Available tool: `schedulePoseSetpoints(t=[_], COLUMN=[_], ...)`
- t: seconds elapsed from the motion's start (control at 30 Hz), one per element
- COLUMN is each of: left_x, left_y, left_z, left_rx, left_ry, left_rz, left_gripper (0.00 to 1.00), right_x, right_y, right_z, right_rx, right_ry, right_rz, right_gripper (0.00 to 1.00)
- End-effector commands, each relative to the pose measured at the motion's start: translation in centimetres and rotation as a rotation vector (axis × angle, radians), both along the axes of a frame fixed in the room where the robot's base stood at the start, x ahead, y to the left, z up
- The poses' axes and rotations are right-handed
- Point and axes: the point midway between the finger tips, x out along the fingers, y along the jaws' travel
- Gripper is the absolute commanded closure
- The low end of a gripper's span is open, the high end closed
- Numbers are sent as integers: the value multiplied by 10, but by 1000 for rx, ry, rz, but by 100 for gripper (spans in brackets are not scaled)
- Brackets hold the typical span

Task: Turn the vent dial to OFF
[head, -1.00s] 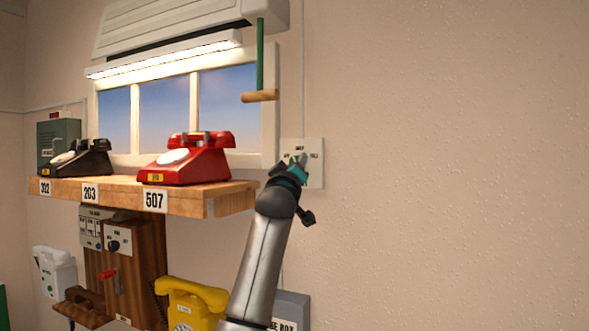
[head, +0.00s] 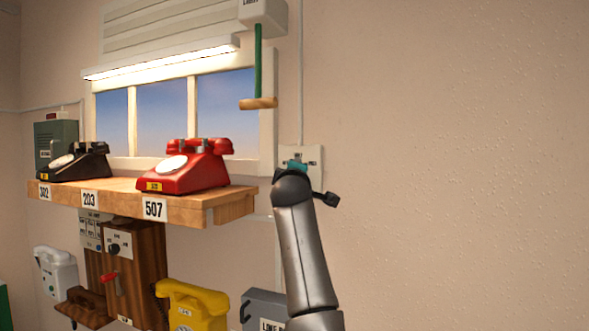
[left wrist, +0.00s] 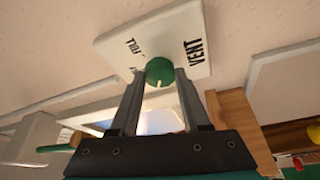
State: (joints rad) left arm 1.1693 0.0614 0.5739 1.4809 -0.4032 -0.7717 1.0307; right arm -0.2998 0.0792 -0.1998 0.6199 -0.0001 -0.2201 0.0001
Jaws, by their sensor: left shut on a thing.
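The green vent dial (left wrist: 159,67) sits on a white plate (left wrist: 188,28) on the wall, lettered VENT and FULL in the left wrist view. Other lettering beside the dial is partly covered by a finger. The dial's white mark points towards my gripper's palm, at the bottom of that view. My left gripper (left wrist: 160,76) is shut on the dial, one finger on each side. In the head view the plate (head: 315,154) shows right of the window, and my wrist hides the dial. My right gripper is not in view.
A wooden shelf (head: 232,206) with a red phone (head: 190,170) and a black phone (head: 85,160) is to the left. A green rod with a wooden handle (head: 258,103) hangs above. A yellow phone (head: 195,300) and a grey box (head: 262,308) are below. The wall to the right is bare.

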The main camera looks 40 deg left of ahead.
Motion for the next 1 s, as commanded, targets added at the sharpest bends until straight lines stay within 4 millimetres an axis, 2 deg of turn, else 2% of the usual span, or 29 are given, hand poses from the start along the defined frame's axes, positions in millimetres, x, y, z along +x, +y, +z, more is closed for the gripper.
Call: schedulePoseSetpoints(t=[0.47, 0.5, 0.73, 1.0], left_x=[-1, -1, 0, -1], left_y=[0, 0, 0, 0], left_z=[0, 0, 0, 0], left_rx=[-13, -13, -12, -10], left_ry=[-6, -6, -5, -5], left_rz=[0, 0, 1, 1], left_gripper=[100, 49, 24, 24], right_x=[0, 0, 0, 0], right_y=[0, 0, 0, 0], right_z=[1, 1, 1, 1], right_rx=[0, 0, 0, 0], right_ry=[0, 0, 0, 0], right_rz=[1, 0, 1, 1], right_gripper=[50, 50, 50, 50])
